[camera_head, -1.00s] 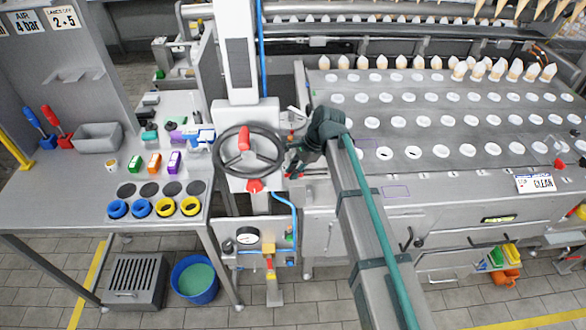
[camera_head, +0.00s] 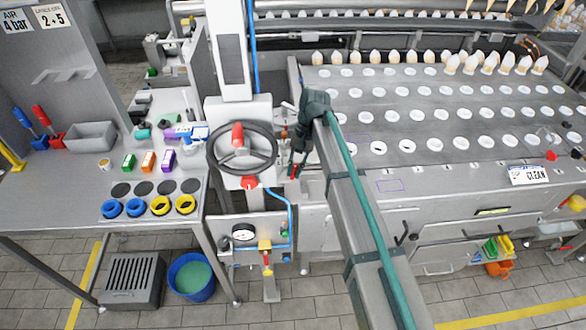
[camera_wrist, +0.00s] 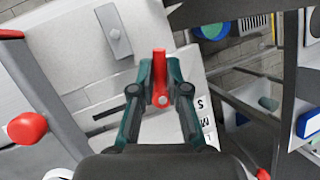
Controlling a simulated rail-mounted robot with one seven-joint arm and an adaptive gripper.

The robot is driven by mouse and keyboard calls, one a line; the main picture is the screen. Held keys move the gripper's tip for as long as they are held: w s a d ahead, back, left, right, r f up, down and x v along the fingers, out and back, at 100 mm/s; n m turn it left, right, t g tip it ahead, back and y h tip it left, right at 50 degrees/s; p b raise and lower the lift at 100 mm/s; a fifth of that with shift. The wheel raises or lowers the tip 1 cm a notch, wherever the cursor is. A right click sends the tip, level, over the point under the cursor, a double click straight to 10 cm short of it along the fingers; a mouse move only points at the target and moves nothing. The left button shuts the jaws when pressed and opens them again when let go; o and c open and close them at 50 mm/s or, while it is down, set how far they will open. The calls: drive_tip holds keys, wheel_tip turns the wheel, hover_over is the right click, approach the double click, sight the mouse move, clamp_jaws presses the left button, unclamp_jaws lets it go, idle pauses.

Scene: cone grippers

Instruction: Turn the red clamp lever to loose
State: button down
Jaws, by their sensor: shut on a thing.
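The red clamp lever (camera_wrist: 159,62) is between my fingertips in the wrist view, with a round pivot bolt near its lower end. My gripper (camera_wrist: 160,72) is shut on it, one dark green finger on each side. In the head view my gripper (camera_head: 295,168) points down, just right of the handwheel, and a small red part of the lever (camera_head: 294,172) shows at the fingertips. Printed letters (camera_wrist: 204,120) sit on the pale panel right of the lever in the wrist view, partly hidden by a finger. I cannot read the lever's setting.
The black handwheel (camera_head: 242,148) with red knobs is close on the left. The perforated plate machine (camera_head: 440,115) fills the right. A bench (camera_head: 60,205) with colored rings and small boxes stands left. A blue hose (camera_head: 289,205) runs below the wheel.

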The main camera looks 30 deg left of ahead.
drive_tip(key=shift+w+d+n+h, duration=0.15)
drive_tip(key=shift+n+h, duration=0.25)
drive_tip(key=shift+n, duration=0.5)
drive_tip(key=c, duration=1.2)
unclamp_jaws()
drive_tip(key=shift+r, duration=0.1)
